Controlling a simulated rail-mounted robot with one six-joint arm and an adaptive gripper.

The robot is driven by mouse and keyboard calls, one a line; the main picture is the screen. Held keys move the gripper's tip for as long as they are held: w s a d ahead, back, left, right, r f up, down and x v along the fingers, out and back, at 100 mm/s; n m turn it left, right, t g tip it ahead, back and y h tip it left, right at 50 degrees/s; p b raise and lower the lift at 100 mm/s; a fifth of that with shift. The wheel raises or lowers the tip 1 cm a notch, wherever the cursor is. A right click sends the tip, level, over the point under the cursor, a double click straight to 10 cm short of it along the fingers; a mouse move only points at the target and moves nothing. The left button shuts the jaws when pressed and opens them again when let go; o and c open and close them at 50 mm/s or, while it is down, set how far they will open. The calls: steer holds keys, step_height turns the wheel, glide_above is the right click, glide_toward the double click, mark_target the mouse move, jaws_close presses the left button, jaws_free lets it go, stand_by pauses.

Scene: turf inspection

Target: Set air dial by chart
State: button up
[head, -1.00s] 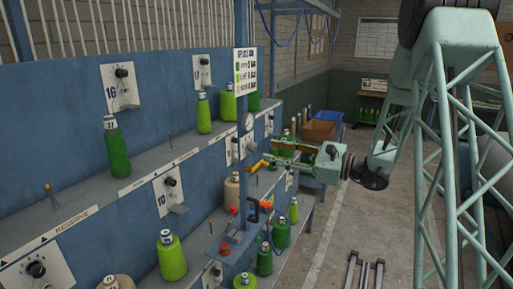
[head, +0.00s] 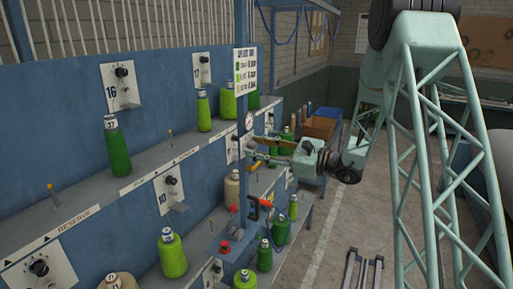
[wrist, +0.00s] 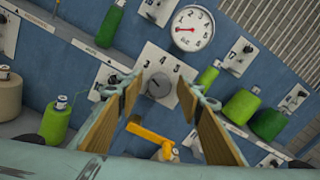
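The air dial (wrist: 158,85) is a grey round knob on a white plate with numerals, among them 3 and 4. It appears between my gripper's fingers in the wrist view. A round white pressure gauge (wrist: 192,27) with a red needle pointing left is above it; it also shows in the head view (head: 249,121). The chart (head: 245,70) is a white board with coloured rows, its text too small to read. My gripper (wrist: 157,90) is open, with wood-toned pads either side of the knob; I see no contact. In the head view my gripper (head: 267,150) faces the panel.
A yellow-orange lever (wrist: 150,138) sits just below the dial. Green cones, such as one (head: 117,150) on the upper shelf, line the blue rack. Open floor (head: 320,250) lies right of the rack.

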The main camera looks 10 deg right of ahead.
steer(key=c, duration=0.8)
steer(key=shift+c, duration=0.2)
steer(key=shift+m, duration=0.3)
steer(key=m+p, duration=0.1)
steer(key=m, duration=0.2)
steer(key=shift+m, duration=0.3)
steer(key=m+p, duration=0.1)
steer(key=m, duration=0.3)
steer(key=shift+p, duration=0.3)
steer(key=m+p, duration=0.1)
steer(key=m, duration=0.3)
steer(key=shift+d+m, duration=0.1)
steer(key=shift+m, duration=0.2)
steer(key=m, duration=0.4)
steer(key=shift+w+m, duration=0.1)
steer(key=shift+m, duration=0.3)
